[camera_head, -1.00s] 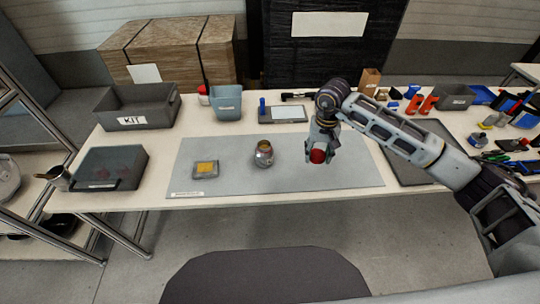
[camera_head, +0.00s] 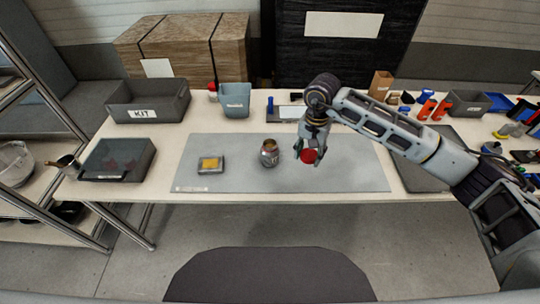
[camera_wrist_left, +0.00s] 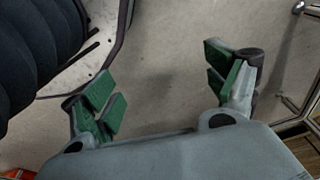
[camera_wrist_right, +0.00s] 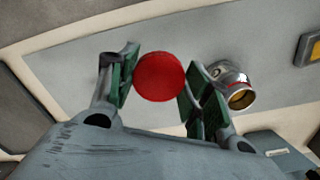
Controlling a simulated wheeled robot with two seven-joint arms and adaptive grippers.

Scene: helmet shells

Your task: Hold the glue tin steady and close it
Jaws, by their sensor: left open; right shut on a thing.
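The glue tin (camera_head: 269,153) stands upright and open on the grey mat, near its middle. It also shows in the right wrist view (camera_wrist_right: 236,88), with its brownish open mouth visible. My right gripper (camera_head: 310,152) is shut on a round red lid (camera_head: 309,156), held above the mat just right of the tin and apart from it. In the right wrist view the red lid (camera_wrist_right: 160,76) sits between the two green finger pads. My left gripper (camera_wrist_left: 165,85) is open and empty over the floor; it is not in the head view.
The grey mat (camera_head: 350,176) has free room right of the tin. A small grey tray with a yellow pad (camera_head: 211,164) lies left of the tin.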

